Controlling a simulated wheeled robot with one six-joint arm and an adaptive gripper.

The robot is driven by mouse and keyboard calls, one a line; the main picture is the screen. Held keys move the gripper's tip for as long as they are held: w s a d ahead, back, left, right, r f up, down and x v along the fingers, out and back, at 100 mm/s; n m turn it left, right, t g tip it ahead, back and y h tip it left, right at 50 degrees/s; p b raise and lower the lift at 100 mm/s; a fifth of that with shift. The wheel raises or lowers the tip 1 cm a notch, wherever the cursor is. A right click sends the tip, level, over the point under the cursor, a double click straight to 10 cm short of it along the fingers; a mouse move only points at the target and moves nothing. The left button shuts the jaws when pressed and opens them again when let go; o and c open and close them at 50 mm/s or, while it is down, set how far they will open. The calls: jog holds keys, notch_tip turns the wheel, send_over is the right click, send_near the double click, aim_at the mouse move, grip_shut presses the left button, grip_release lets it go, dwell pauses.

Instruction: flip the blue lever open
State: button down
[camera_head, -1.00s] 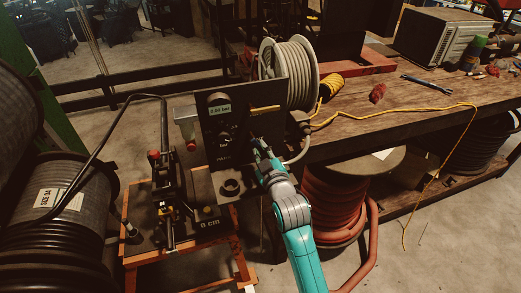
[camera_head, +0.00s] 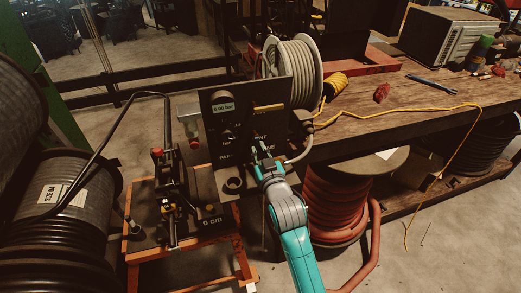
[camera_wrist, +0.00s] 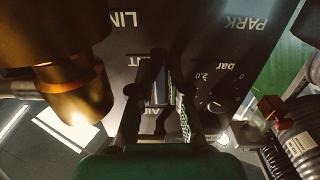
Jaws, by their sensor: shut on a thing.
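A dark upright control panel (camera_head: 228,128) stands on the crimper, with white lettering, a small display and a yellow handle (camera_head: 268,107). My gripper (camera_head: 260,151) is at the panel's lower right. In the wrist view my gripper (camera_wrist: 159,92) has its two fingers on either side of a narrow dark-bluish bar, the blue lever (camera_wrist: 160,88), and is shut on it. The lever is in front of the lettered panel face (camera_wrist: 190,38). In the head view the lever is largely hidden by the gripper, and its exact angle cannot be told.
A brass-coloured cylinder (camera_wrist: 80,92) is close on the left in the wrist view; a black knob (camera_wrist: 217,101) is on the right. A pale hose reel (camera_head: 292,73) is behind the panel. A wooden bench (camera_head: 400,105) and red hose reel (camera_head: 335,200) stand to the right.

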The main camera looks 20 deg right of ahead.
jog(key=shift+a+m, duration=0.15)
jog(key=shift+m, duration=0.25)
jog(key=c, duration=1.1)
grip_release()
jog(key=s, duration=1.2)
